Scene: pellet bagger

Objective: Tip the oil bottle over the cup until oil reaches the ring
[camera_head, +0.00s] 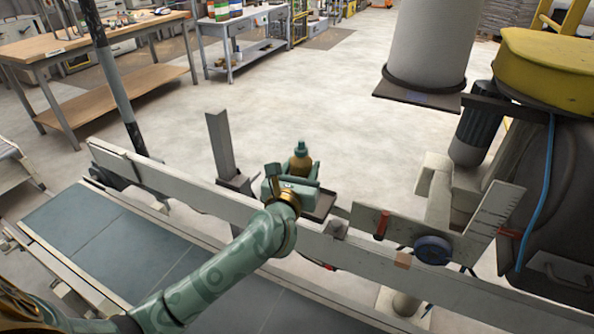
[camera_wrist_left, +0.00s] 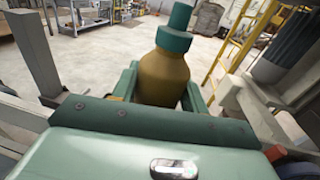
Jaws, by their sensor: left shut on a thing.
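The oil bottle (camera_head: 300,161) is amber-brown with a teal cap and neck. It stands about upright in my left gripper (camera_head: 294,174), over the conveyor's far side rail. In the left wrist view the bottle (camera_wrist_left: 163,76) sits between the two green fingers of the left gripper (camera_wrist_left: 160,92), which are shut on it. The bottle leans slightly to the right in that view, and its lower part is hidden behind the gripper body. I cannot make out the cup or its ring in either view. My right gripper is not in view.
A grey upright post (camera_head: 220,146) stands just left of the gripper. A small dark tray (camera_head: 321,206) is at its right.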

